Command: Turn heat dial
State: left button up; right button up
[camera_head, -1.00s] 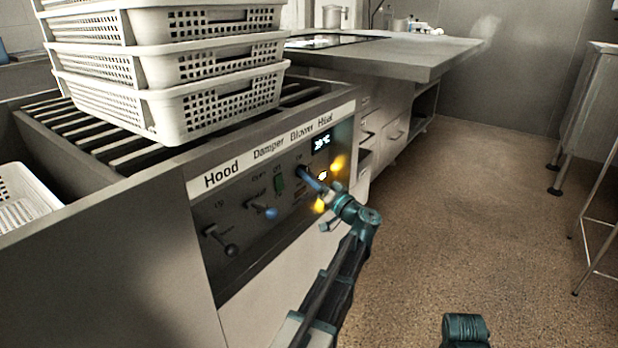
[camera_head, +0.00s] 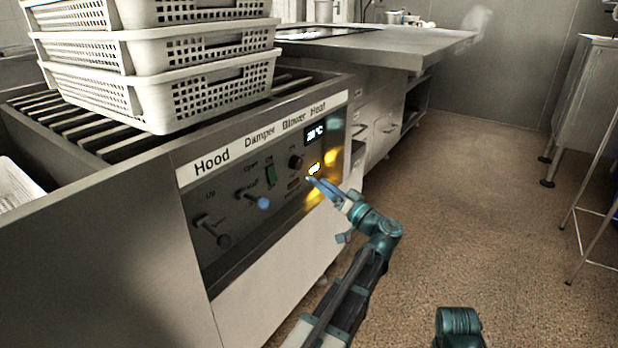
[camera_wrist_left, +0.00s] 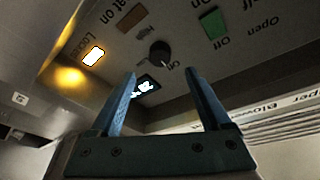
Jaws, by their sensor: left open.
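The heat dial (camera_head: 296,162) is a small black round knob on the grey control panel, below the "Blower" and "Heat" labels. It also shows in the left wrist view (camera_wrist_left: 160,53), beyond the fingertips. My left gripper (camera_head: 312,181) is just below and right of the dial in the head view, with blue fingers. In the left wrist view the fingers (camera_wrist_left: 162,76) are apart with nothing between them. They appear clear of the knob. A lit temperature display (camera_head: 315,133) is above the dial. My right gripper is not visible.
A yellow-white lamp (camera_head: 314,168) glows beside my left fingertips; its wrist-view label reads "Locked". A green switch (camera_head: 271,175), a blue-tipped lever (camera_head: 262,202) and a dark lever (camera_head: 222,240) protrude at left. Stacked white baskets (camera_head: 165,95) stand above.

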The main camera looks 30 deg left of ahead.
pick_arm(q)
jog(key=shift+b+v, duration=0.4)
jog(key=shift+v, duration=2.3)
jog(key=s+d+f+m+g+h+p, duration=0.3)
jog(key=s+d+f+m+h+p, duration=0.3)
jog(key=s+d+f+h+p, duration=0.45)
jog(key=s+d+r+m+g+h+p, duration=0.3)
jog(key=s+d+m+h+p, duration=0.45)
jog(key=s+d, duration=0.6)
notch_tip(320, 180, up, 37)
jog(key=w+n+p, duration=0.1)
jog(key=n+p, duration=0.1)
jog(key=p, duration=3.6)
jog(key=shift+d+f, duration=0.15)
jog(key=shift+d, duration=0.05)
